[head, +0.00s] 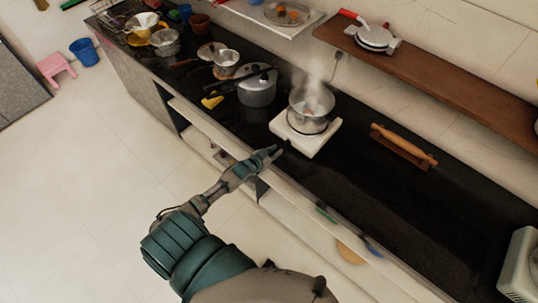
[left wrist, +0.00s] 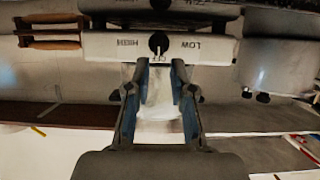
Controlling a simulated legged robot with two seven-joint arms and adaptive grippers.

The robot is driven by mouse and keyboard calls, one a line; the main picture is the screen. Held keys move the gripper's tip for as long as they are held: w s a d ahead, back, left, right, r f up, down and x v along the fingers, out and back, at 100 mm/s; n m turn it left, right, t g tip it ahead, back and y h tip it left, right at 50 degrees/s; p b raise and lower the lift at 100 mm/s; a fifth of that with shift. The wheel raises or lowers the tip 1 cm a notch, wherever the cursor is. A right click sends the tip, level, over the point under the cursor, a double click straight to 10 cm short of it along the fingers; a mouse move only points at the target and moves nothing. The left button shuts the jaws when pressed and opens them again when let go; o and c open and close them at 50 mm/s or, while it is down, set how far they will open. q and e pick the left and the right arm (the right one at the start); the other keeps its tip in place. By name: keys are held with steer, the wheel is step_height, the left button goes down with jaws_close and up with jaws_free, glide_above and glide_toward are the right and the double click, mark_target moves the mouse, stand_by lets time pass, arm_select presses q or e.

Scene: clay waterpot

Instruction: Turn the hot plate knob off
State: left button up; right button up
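The white hot plate (head: 306,137) stands on the dark counter with a steaming metal pot (head: 311,108) on it. In the left wrist view, the hot plate's front panel (left wrist: 215,48) has HIGH, OFF and LOW labels around a round black knob (left wrist: 158,43). A small light mark shows on the knob's lower side, near OFF; its exact angle is hard to read. My left gripper (head: 274,152) is at the counter's front edge, just short of the hot plate. In the left wrist view, its two fingers (left wrist: 161,66) are apart, empty and just below the knob. My right gripper is out of view.
A pressure cooker (head: 258,88) stands left of the hot plate, near a yellow object (head: 212,102). A rolling pin (head: 404,145) lies to the right. A wooden shelf (head: 440,82) runs along the wall. The counter right of the hot plate is mostly clear.

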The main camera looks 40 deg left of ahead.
arm_select(q)
steer(key=v, duration=0.5)
steer(key=shift+s+a, duration=0.1)
steer(key=shift+s, duration=0.1)
steer(key=s+f+g+y, duration=0.1)
steer(key=s+f+g, duration=0.1)
steer(key=s+f, duration=0.5)
steer(key=s+f+g, duration=0.2)
steer(key=s+f, duration=0.1)
steer(key=f, duration=0.8)
steer(key=s+f+g+y, duration=0.1)
steer(key=s+f+g, duration=0.1)
steer(key=s+f, duration=0.5)
steer(key=s+d+f+g, duration=0.2)
steer(key=s+d+f, duration=0.2)
steer(key=s, duration=0.5)
steer(key=s+d+f+m+g, duration=0.1)
steer(key=s+d+f+g, duration=0.1)
steer(key=s+d+f, duration=0.3)
steer(key=s+d+f+g+h, duration=0.1)
steer(key=s+d+f, duration=0.3)
steer(key=s+f, duration=0.5)
steer(key=s+g, duration=0.1)
steer(key=s, duration=0.3)
steer(key=shift+s+d+m+b, duration=0.2)
steer(key=shift+m+b, duration=0.1)
